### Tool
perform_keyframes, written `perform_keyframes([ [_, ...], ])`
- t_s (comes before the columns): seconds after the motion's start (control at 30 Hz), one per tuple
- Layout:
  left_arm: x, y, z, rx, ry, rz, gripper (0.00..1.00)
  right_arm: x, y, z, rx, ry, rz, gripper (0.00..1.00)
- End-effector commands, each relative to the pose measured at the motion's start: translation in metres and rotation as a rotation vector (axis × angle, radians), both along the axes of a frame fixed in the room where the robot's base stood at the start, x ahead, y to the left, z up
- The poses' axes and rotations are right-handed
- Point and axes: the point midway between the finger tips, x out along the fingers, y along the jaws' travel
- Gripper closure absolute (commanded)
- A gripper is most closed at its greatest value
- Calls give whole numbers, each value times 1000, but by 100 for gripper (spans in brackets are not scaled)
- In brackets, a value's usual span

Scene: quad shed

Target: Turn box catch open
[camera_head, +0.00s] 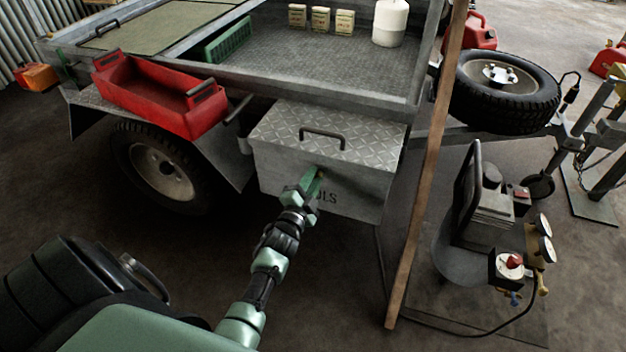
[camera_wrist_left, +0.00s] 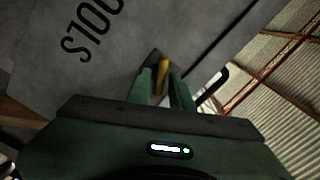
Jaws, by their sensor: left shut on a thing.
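The grey metal box (camera_head: 272,163) marked "TOOLS" is mounted on the front of the trailer. Its tread-plate lid (camera_head: 365,132) is down and has a dark handle (camera_head: 322,134). My left gripper (camera_head: 314,181) is at the upper part of the box's front face and covers part of the lettering. In the left wrist view the fingers of this gripper (camera_wrist_left: 163,88) are shut on the brass-coloured catch (camera_wrist_left: 163,69), one on each side. The fingers hide part of the catch. The box front (camera_wrist_left: 120,60) also shows there. My right gripper is not in view.
A red open tray (camera_head: 150,98) sits on the trailer's fender, left of the box. A wooden post (camera_head: 427,175) leans just right of the box. A compressor (camera_head: 490,215) with gauges and a spare wheel (camera_head: 500,85) stand farther right.

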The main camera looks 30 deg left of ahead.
Motion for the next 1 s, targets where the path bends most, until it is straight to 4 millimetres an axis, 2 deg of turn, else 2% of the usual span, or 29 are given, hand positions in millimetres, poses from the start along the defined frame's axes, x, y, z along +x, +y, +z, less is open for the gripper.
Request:
perform_keyframes([
  [0.5, -1, -1, -5, 399, 99, 0, 100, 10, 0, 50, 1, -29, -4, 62],
  [0.73, -1, -1, -5, 490, 122, -1, 100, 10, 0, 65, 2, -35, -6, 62],
  [1.0, -1, -1, -5, 526, 131, 0, 100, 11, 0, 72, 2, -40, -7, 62],
])
